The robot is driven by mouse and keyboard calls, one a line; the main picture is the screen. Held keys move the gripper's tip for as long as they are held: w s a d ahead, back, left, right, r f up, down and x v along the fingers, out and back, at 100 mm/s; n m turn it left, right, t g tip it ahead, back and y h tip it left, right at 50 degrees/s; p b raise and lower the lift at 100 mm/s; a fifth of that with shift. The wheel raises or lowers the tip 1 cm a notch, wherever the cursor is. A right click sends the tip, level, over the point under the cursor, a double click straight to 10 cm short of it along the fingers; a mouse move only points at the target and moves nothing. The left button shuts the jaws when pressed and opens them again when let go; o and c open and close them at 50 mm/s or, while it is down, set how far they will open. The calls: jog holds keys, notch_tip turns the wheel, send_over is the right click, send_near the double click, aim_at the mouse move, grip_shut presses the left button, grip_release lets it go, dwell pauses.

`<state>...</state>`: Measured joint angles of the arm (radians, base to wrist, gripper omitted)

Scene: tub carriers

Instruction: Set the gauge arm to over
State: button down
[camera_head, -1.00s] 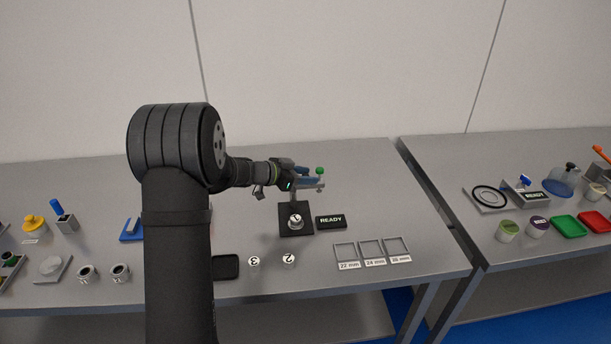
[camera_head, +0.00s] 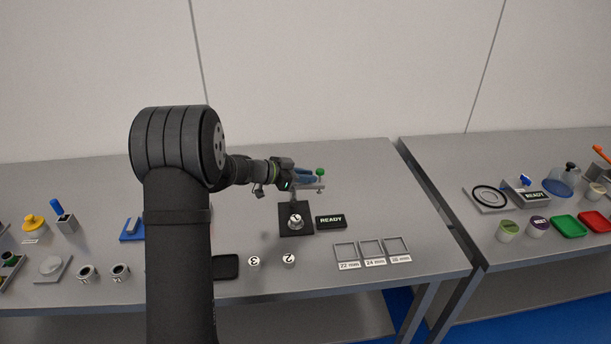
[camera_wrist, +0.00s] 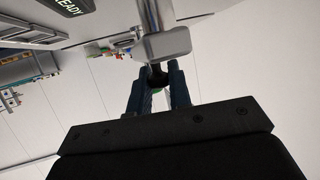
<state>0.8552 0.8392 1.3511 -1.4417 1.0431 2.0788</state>
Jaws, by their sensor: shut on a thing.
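The gauge stands on a black base plate (camera_head: 284,230) on the near table. A puck marked 1 (camera_head: 295,221) sits on the plate. The gauge arm (camera_head: 318,187) is a grey bar at the top of the post, with a green knob (camera_head: 320,172) at its right end. My gripper (camera_head: 314,179) reaches in from the left with its blue fingers at the knob end. In the wrist view the fingers (camera_wrist: 160,84) are shut on the dark stem of the gauge arm, beside a grey block (camera_wrist: 168,44). The fingers hide part of the knob there.
A READY sign (camera_head: 331,221) stands right of the base plate. Pucks marked 3 (camera_head: 254,261) and 2 (camera_head: 289,259) lie in front. Three square frames (camera_head: 371,250) with mm labels lie to the right. A second table (camera_head: 520,157) stands beyond a gap.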

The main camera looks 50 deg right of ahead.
jog(key=shift+s+a+m+g+y, duration=0.15)
jog(key=shift+a+m+g+y, duration=0.4)
jog(key=shift+m+g+y, duration=0.95)
jog(key=shift+s+a+m+g+y, duration=0.1)
jog(key=shift+a+m+g+y, duration=0.65)
jog(key=shift+m+y, duration=1.3)
jog(key=shift+s+a+m+g+y, duration=0.15)
jog(key=shift+a+m+g+y, duration=0.25)
jog(key=shift+m+g+y, duration=1.3)
jog(key=shift+m+t, duration=0.25)
jog(key=shift+m, duration=0.1)
jog(key=c, duration=1.3)
grip_release()
jog(key=shift+c, duration=0.2)
jog(key=s+r, duration=1.1)
jog(key=shift+s+a, duration=0.3)
jog(key=shift+s, duration=0.05)
jog(key=shift+c, duration=0.2)
